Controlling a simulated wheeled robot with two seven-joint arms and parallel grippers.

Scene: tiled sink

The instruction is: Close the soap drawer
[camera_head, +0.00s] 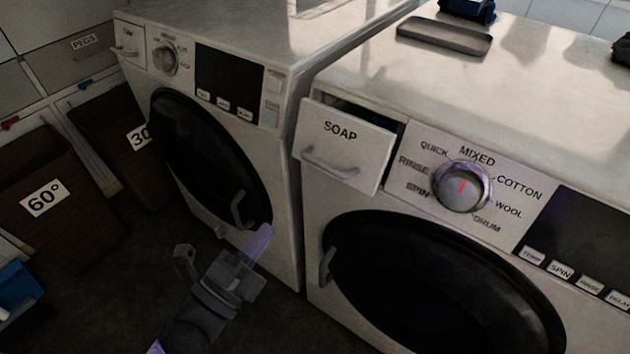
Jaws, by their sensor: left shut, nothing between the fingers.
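The soap drawer (343,146) is a white front marked SOAP with a curved handle, at the upper left of the right-hand washing machine (420,95). It stands out from the machine, with a dark gap behind its top edge, so it is partly open. My left gripper (262,240) is low in front of the left-hand machine, below and left of the drawer and apart from it. Its fingers are shut and hold nothing. My right gripper is not in the picture.
A second washing machine (285,45) stands close on the left. Round dark doors (440,285) with handles are below the panels. Brown bins (85,215) marked 60° and 30 stand at the left. A grey flat object (444,37) lies on the right machine's top.

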